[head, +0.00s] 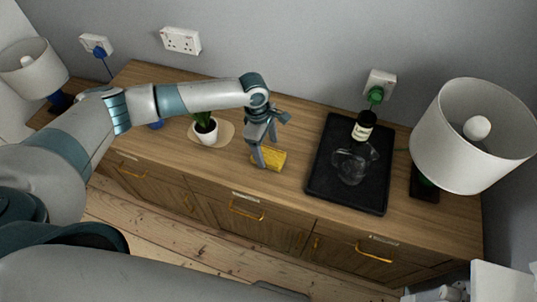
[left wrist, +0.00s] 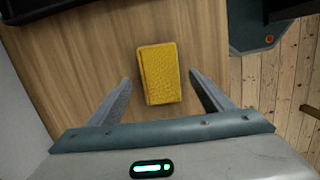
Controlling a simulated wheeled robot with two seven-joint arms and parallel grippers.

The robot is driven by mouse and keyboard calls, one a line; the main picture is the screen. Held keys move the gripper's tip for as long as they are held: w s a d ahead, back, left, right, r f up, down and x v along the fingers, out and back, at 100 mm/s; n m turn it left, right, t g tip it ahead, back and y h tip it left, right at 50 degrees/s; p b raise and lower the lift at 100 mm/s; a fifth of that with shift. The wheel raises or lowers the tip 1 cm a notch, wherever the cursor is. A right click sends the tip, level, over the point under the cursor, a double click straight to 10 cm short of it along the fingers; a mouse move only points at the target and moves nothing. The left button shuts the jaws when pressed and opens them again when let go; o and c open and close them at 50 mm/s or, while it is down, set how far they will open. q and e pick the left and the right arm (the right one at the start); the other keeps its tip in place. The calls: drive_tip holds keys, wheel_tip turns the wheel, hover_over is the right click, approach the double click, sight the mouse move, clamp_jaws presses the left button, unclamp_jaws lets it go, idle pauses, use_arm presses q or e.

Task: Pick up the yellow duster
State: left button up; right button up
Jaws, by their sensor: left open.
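The yellow duster (head: 270,159) is a small textured block lying on top of the wooden sideboard, near its front edge. It also shows in the left wrist view (left wrist: 159,73), just ahead of and between the two fingers. My left gripper (head: 262,160) points down at the duster in the head view, with one finger in front of its left end. In the left wrist view my left gripper (left wrist: 160,85) is open, with a finger on each side of the duster and gaps between. My right gripper is not in view.
A black tray (head: 318,185) with a dark bottle (head: 363,126) and a clear glass vessel (head: 352,163) is right of the duster. A potted plant (head: 206,133) stands to the left. Lamps stand at the right (head: 470,140) and far left (head: 33,68). Drawers line the front.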

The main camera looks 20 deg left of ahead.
sight(269, 158)
use_arm(q)
drive_tip(key=shift+d+f, duration=0.2)
drive_tip(key=shift+f, duration=0.95)
drive_tip(key=c, duration=1.1)
